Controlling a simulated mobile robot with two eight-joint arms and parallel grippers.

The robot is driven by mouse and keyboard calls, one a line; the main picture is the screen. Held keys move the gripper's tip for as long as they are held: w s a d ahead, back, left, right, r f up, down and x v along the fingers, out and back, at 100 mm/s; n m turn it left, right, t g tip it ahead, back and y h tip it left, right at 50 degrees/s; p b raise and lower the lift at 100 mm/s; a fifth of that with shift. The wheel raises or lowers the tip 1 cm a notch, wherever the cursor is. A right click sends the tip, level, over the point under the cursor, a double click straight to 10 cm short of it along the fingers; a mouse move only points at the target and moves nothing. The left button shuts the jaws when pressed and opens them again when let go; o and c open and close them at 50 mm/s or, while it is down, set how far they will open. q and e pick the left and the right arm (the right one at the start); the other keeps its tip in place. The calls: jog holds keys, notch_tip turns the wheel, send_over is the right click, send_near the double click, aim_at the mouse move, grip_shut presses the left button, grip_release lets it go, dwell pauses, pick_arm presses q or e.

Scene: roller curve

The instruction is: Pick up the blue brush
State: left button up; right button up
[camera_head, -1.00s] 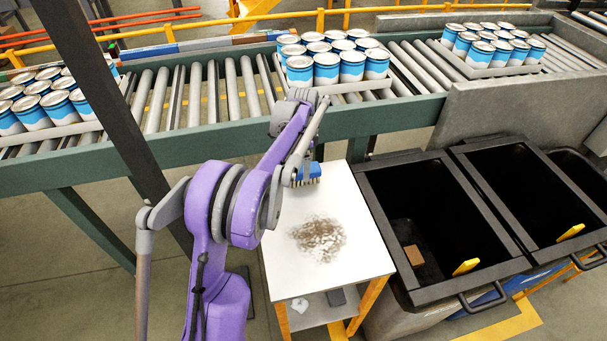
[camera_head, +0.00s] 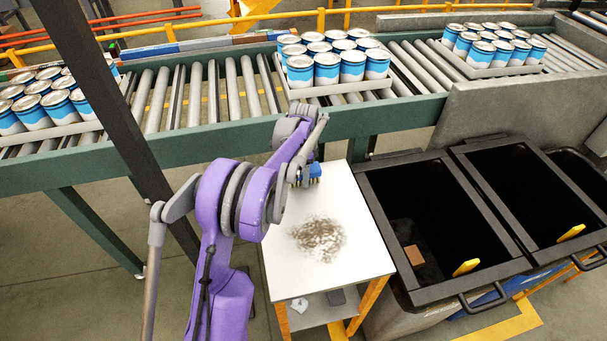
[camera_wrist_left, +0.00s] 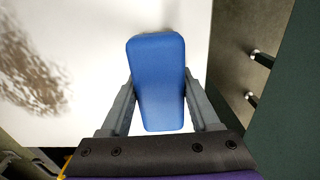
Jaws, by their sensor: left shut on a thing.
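The blue brush (camera_head: 315,171) is at the far end of the white table top (camera_head: 338,262), partly hidden by my left arm. In the left wrist view the blue back of the brush (camera_wrist_left: 158,80) sits between the two grey fingers, which press on its sides. My left gripper (camera_head: 303,176) is shut on it. I cannot tell whether the bristles touch the table. My right gripper is not in view.
A brown dirt patch (camera_head: 318,238) lies on the table's middle. Dark open bins (camera_head: 425,215) stand close on the right. The roller conveyor (camera_head: 235,90) with trays of blue and white cans runs behind the table.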

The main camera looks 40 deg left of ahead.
pick_arm(q)
jog(key=c, duration=0.4)
notch_tip(320, 180, up, 10)
dwell(0.4)
